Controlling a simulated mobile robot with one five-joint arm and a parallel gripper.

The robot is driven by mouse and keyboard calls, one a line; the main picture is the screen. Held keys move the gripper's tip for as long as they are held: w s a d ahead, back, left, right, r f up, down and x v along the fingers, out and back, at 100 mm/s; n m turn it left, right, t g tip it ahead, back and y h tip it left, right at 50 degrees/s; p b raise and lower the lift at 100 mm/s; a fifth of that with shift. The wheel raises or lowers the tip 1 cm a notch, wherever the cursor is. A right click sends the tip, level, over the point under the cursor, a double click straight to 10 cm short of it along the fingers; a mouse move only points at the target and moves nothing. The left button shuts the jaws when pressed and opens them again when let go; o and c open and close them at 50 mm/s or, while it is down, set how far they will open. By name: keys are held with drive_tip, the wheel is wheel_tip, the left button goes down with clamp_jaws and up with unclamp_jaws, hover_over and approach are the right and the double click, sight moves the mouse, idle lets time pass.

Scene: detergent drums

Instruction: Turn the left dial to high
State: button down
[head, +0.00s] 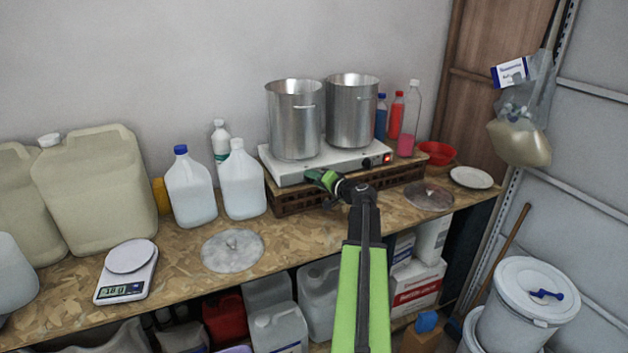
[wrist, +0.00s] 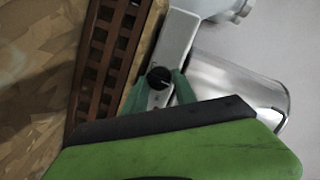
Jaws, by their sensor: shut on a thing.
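A white double hot plate (head: 290,172) stands on a brown slatted crate with two steel pots on it. The left dial is hidden behind my gripper (head: 318,177) in the head view. In the wrist view the round black dial (wrist: 158,77) sits on the plate's front face, between the green fingertips of my gripper (wrist: 159,84). The fingers are shut on it from both sides. A pale mark shows on the dial, but its setting is too small to read. The right dial (head: 368,162) is uncovered, beside a red light (head: 387,158).
The left pot (head: 293,120) and right pot (head: 352,112) stand close above the dials. The crate (head: 290,202) lies just below. White jugs (head: 243,185) stand to the left, bottles (head: 396,115) at the right back. The chipboard tabletop in front is mostly clear.

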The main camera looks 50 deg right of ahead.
drive_tip(key=m+t+b, duration=0.1)
drive_tip(key=m+b, duration=0.1)
drive_tip(key=m, duration=0.1)
drive_tip(key=f+m+t+y+b, duration=0.1)
drive_tip(key=m+b, duration=0.2)
drive_tip(key=shift+s+d, duration=0.1)
drive_tip(key=m+t+b, duration=0.1)
drive_tip(key=m+b, duration=0.2)
drive_tip(key=m, duration=0.1)
drive_tip(key=shift+f, duration=0.1)
drive_tip(key=shift+m+t+h+b, duration=0.45)
drive_tip(key=shift+m+b, duration=0.3)
drive_tip(key=shift+m, duration=0.45)
drive_tip(key=c, duration=1)
unclamp_jaws()
